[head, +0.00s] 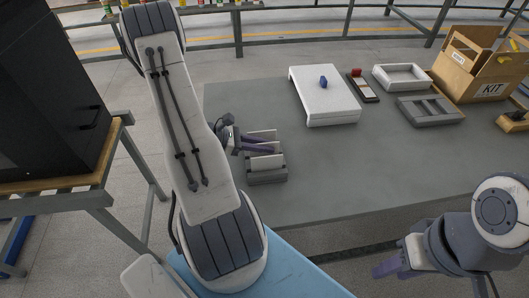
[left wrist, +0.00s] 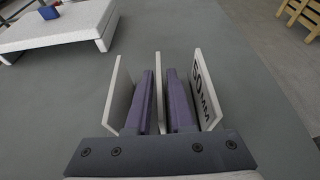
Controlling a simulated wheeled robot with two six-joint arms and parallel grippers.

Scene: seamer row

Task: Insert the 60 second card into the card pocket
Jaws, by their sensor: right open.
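A small grey rack (head: 268,179) with several pale cards stands at the table's left side. In the left wrist view, a middle card (left wrist: 158,85) stands between a left card (left wrist: 122,90) and a right card (left wrist: 205,92). The right card bears dark print that seems to read "50MM"; I see no print on the others. My left gripper (head: 268,147) has its purple fingers (left wrist: 160,85) on either side of the middle card; whether they press on it is unclear. My right gripper (head: 385,268) is open and empty at the lower right. I cannot identify the card pocket for certain.
A white raised block (head: 325,105) with a blue knob (head: 323,83) stands at the back. Beside it are a small dark tray (head: 364,91), a white tray (head: 401,77), a grey slotted tray (head: 432,112) and a wooden KIT box (head: 480,80). The table's front middle is clear.

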